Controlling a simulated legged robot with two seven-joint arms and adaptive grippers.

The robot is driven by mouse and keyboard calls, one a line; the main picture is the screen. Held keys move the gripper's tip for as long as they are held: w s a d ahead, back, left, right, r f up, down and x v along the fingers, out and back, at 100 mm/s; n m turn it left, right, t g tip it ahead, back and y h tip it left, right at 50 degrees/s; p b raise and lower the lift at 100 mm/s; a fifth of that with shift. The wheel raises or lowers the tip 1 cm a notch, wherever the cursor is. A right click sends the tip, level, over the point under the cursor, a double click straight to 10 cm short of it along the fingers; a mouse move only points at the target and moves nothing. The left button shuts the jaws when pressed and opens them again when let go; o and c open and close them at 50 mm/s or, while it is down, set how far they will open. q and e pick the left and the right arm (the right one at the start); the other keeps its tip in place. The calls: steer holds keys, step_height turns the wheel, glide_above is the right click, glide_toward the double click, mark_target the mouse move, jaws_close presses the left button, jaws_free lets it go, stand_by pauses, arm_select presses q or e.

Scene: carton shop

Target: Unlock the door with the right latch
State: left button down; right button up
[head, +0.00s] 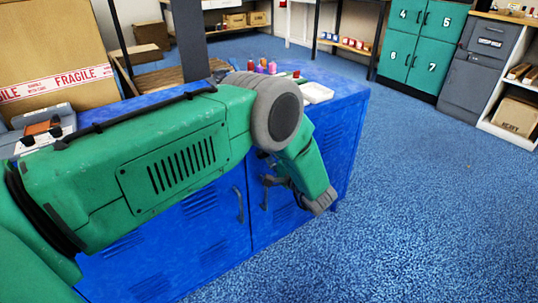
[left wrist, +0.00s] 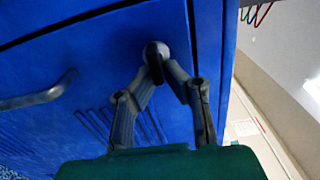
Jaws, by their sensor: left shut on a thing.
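The blue metal cabinet (head: 215,240) has two louvred doors. A grey handle (head: 239,205) is on its left door, and a curved handle also shows at the left of the left wrist view (left wrist: 40,95). My left gripper (head: 268,182) reaches down in front of the right door. In the left wrist view its two fingers meet (left wrist: 155,72) on the dark, rounded right latch (left wrist: 156,50), close to the blue door. The fingers hide part of the latch. The doors look closed. My right gripper is not in view.
Small coloured items (head: 262,67) and a white tray (head: 317,92) stand on the cabinet top. A large carton (head: 50,60) with FRAGILE tape is at the left. Green numbered lockers (head: 423,48) stand at the back right. The blue floor at the right is clear.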

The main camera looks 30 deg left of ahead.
arm_select(q)
steer(key=shift+s+f, duration=0.1)
steer(key=shift+f, duration=0.15)
steer(key=c, duration=1.7)
jaws_free()
steer(key=shift+r, duration=0.1)
steer(key=v, duration=1.2)
steer(key=shift+a, duration=0.1)
